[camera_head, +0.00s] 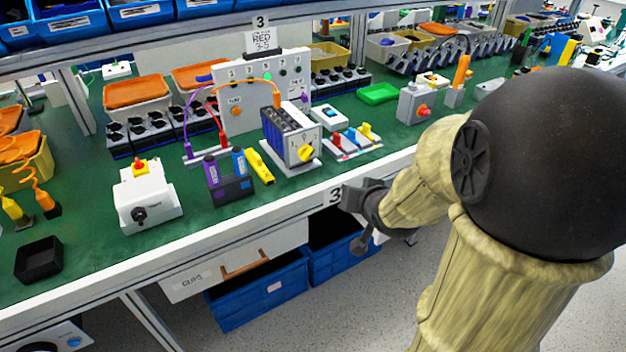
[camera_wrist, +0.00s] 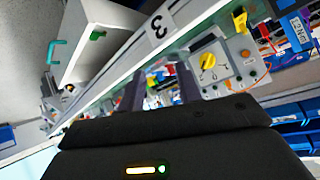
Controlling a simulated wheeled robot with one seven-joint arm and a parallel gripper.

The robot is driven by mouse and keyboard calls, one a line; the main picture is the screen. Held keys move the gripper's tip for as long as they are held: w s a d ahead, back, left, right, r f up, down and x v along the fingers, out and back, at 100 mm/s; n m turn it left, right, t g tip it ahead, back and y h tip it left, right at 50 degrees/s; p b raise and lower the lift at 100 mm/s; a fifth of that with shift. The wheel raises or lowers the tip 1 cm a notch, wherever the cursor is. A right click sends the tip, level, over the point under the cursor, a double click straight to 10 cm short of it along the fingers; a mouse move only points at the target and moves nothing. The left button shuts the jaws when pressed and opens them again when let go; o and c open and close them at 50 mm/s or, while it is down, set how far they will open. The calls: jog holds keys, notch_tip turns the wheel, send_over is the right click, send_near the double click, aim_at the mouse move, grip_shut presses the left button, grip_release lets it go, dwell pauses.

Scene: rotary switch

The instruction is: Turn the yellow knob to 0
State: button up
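The yellow knob (camera_head: 306,153) sits on the pale front plate of a rotary switch (camera_head: 286,131) on the green bench. The plate carries small dark marks, too small to read surely, and I cannot tell which one the knob points at. The wrist view shows a yellow knob (camera_wrist: 208,61) on a grey panel; I cannot tell whether it is the same one. My gripper (camera_head: 357,222) is in front of the bench edge, below and right of the knob, and apart from it. Its dark fingers (camera_wrist: 160,90) are spread with nothing between them.
The white bench edge (camera_head: 250,218) lies between my gripper and the switch. A yellow block (camera_head: 259,167) and a dark holder (camera_head: 229,188) stand left of the switch; small coloured levers (camera_head: 351,138) stand right. A drawer (camera_head: 235,263) and blue crates (camera_head: 260,294) are below.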

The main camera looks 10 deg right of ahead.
jog(key=t+y+b, duration=0.2)
jog(key=b, duration=0.2)
jog(key=f+m+t+y+b, duration=0.1)
jog(key=t+y+b, duration=0.1)
jog(key=b, duration=0.1)
jog(key=w+f+t+y+b, duration=0.1)
jog(key=t+y+b, duration=0.1)
jog(key=b, duration=0.2)
jog(key=shift+w+a+f+m+t+b, duration=0.1)
jog(key=shift+a+f+m+t+b, duration=0.05)
jog(key=shift+a+m+t+b, duration=0.2)
jog(key=shift+w, duration=0.15)
jog(key=p, duration=1.1)
send_near(310, 156)
jog(key=x, duration=0.8)
jog(key=shift+w+a+b, duration=0.1)
jog(key=shift+w+b, duration=0.05)
jog(key=shift+b, duration=0.25)
